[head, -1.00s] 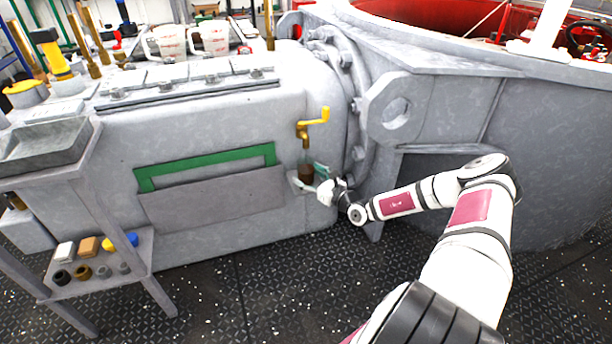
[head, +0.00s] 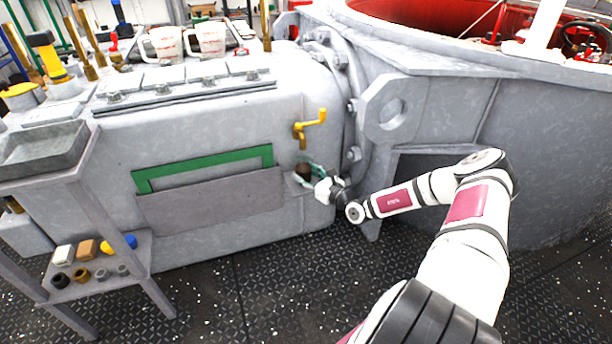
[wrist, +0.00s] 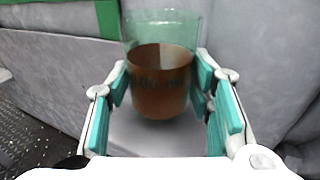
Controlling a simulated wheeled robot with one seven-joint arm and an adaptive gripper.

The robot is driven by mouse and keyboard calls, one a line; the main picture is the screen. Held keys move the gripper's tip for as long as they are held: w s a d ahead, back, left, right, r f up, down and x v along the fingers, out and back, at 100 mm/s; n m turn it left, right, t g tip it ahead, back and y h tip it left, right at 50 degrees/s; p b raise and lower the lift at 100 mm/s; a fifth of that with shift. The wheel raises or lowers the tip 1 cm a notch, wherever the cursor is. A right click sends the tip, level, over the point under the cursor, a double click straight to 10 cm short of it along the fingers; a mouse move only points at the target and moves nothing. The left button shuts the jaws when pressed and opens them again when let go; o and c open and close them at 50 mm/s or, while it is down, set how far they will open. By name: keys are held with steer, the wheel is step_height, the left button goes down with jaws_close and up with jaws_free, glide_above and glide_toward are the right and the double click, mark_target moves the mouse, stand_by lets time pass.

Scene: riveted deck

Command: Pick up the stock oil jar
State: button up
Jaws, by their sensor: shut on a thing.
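The stock oil jar (wrist: 161,85) is a clear glass jar partly filled with brown oil, with faint dark lettering on its side. It stands upright between the teal finger pads of my gripper (wrist: 160,95) in the wrist view. The pads close on it from both sides. In the head view the jar (head: 304,170) shows small and dark below the yellow-handled tap, and my gripper (head: 312,180) partly hides it. A small grey ledge (wrist: 150,138) lies under the jar; I cannot tell whether the jar touches it.
A brass tap with a yellow handle (head: 309,128) sticks out above the jar. The grey housing (head: 215,120) with a green frame (head: 205,163) stands behind. A shelf (head: 100,283) with small coloured blocks and fittings is at lower left. The dark deck between is clear.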

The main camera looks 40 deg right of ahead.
step_height(320, 180, up, 2)
steer(key=shift+r+p, duration=0.2)
steer(key=shift+p, duration=0.5)
steer(key=shift+s+d+r, duration=0.15)
steer(key=shift+s, duration=0.05)
steer(key=s+d+r+p, duration=0.1)
steer(key=s+d+p, duration=0.3)
steer(key=s, duration=0.9)
steer(key=shift+s+d, duration=0.2)
steer(key=shift+d, duration=1.5)
steer(key=shift+r, duration=0.1)
